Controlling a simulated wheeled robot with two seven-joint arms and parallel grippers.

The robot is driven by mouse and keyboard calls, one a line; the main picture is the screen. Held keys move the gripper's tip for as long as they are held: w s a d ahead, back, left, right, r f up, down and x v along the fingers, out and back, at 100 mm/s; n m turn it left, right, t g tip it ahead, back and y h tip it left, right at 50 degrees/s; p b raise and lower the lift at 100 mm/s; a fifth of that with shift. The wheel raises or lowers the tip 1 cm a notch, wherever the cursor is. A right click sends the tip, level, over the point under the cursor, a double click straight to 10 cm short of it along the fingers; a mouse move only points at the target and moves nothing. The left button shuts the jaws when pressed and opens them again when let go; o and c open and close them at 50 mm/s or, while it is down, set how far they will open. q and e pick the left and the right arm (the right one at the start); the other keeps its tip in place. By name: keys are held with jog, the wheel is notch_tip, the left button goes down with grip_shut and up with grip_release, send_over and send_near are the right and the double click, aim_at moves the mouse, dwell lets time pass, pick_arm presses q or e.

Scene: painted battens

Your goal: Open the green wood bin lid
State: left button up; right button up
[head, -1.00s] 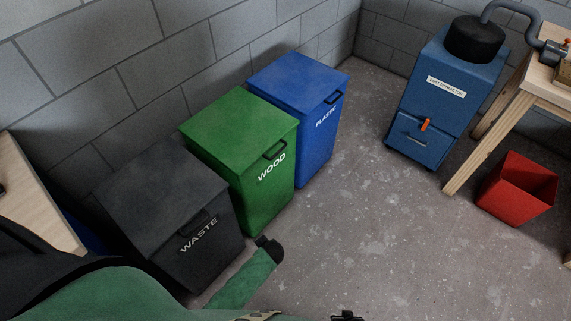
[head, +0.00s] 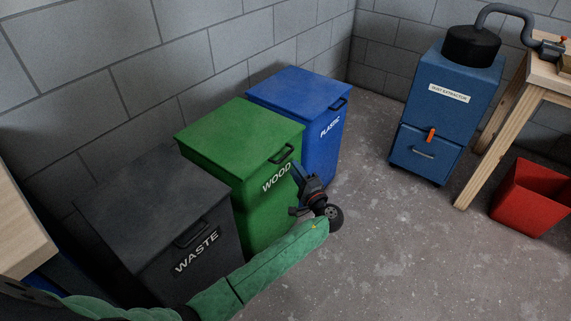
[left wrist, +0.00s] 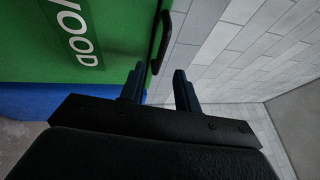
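The green wood bin (head: 262,215), labelled WOOD, stands between two other bins. Its green lid (head: 240,130) is closed, with a black bar handle (head: 281,153) at the lid's front edge. My left gripper (head: 297,168) is in front of the bin, just below and right of the handle in the head view. In the left wrist view my left gripper (left wrist: 158,76) is open, with an empty gap between its two fingers. The handle (left wrist: 160,42) appears there just beyond the fingertips, apart from them. My right gripper is not in view.
A dark grey WASTE bin (head: 160,215) stands left of the wood bin. A blue PLASTIC bin (head: 320,155) stands right. A blue dust extractor (head: 440,105), a wooden bench (head: 500,125) and a red tub (head: 525,205) are at right. The middle floor is clear.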

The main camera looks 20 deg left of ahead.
aim_at(285, 156)
pick_arm(q)
jog(key=shift+p+x, duration=0.3)
jog(key=shift+x, duration=3.6)
grip_shut()
